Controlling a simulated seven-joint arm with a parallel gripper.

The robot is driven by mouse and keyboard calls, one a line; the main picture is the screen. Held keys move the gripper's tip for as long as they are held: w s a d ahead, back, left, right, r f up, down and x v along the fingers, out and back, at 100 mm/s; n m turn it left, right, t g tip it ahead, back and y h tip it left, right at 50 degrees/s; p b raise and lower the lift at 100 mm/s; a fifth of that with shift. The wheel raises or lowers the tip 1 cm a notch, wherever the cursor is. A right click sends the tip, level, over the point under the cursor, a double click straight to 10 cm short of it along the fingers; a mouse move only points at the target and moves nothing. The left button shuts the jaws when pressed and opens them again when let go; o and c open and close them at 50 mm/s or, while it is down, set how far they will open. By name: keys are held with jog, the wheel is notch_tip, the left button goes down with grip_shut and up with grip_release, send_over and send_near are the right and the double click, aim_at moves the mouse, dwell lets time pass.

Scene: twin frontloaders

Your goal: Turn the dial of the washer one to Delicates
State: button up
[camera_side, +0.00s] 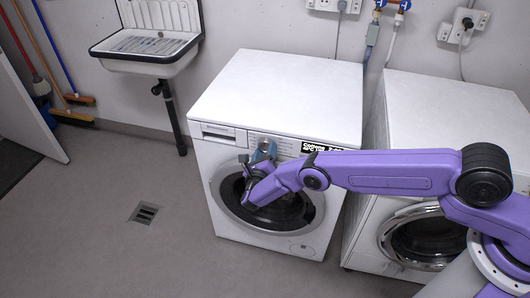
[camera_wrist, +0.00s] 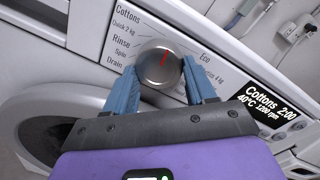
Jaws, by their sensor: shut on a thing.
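The washer at the left (camera_side: 285,92) is a white front-loader with a round dark door. Its dial (camera_wrist: 159,68) is a round metal knob with a red mark, which points up and slightly right in the wrist view. The labels left of it include Cottons, Rinse, Spin and Drain; the labels on its right are partly hidden, and I cannot read Delicates. The display (camera_wrist: 265,108) reads Cottons, 2:00, 40°C, 1200 rpm. My gripper (camera_wrist: 161,76) has its blue fingers closed on the dial from both sides. In the side view my gripper (camera_side: 264,152) covers the dial.
A second white front-loader (camera_side: 445,105) stands close on the right, behind my purple arm. A sink (camera_side: 150,50) hangs on the wall at the left. Brooms (camera_side: 62,75) lean in the left corner. The floor at the left, with a drain (camera_side: 145,213), is clear.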

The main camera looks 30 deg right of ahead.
jog(key=shift+s+m, duration=0.1)
jog(key=shift+m, duration=0.2)
jog(key=m, duration=0.2)
jog(key=shift+f+m, duration=0.15)
jog(key=shift+m, duration=0.15)
jog(key=shift+a+m, duration=0.15)
jog(key=shift+m, duration=1.75)
jog(key=shift+h, duration=0.3)
jog(key=o, duration=1)
jog(key=shift+o, duration=0.2)
jog(key=v, duration=1.7)
